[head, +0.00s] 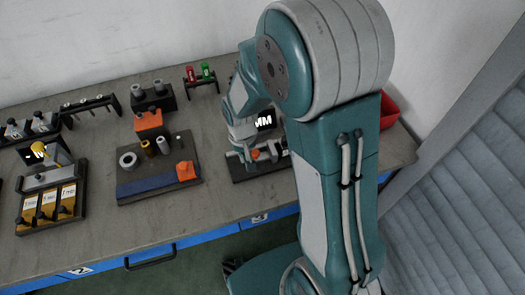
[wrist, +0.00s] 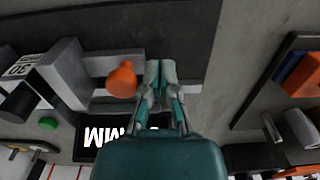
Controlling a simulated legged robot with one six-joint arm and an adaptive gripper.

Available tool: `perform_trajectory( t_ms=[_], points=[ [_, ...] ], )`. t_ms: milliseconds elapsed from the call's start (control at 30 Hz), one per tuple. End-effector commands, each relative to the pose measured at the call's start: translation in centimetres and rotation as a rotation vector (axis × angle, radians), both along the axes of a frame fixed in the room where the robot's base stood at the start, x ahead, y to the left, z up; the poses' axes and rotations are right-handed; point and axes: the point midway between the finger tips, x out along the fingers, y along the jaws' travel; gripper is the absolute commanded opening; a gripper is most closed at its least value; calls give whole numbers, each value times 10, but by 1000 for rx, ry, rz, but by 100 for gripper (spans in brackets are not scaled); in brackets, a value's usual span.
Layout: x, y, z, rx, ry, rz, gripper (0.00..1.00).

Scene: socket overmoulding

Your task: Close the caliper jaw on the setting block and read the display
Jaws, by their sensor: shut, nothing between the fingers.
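The caliper sits on a dark base plate (wrist: 195,45), with an orange knob (wrist: 122,80) among its grey bars. Its black display (wrist: 95,138) shows upside-down "MM" letters in the wrist view; my gripper body hides part of it, and I see no digits. The display (head: 265,120) also shows in the head view. A grey block (wrist: 62,72) with a numbered label stands at the left in the wrist view; I cannot tell whether it is the setting block. My gripper (wrist: 160,70) is shut and empty, just right of the orange knob.
In the head view, a fixture board (head: 160,185) with a ring, cylinders and an orange block stands left of the caliper. A red bin (head: 388,110) is behind my arm. Bare table lies between the boards.

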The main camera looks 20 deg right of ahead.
Motion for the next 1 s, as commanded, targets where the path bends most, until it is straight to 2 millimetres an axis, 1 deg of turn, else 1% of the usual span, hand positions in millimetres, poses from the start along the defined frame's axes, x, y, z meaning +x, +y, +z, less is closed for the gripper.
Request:
perform_trajectory(
  t_ms=[1000],
  points=[
    [0, -18, 0, 0, 0, -1, 0]
  ],
)
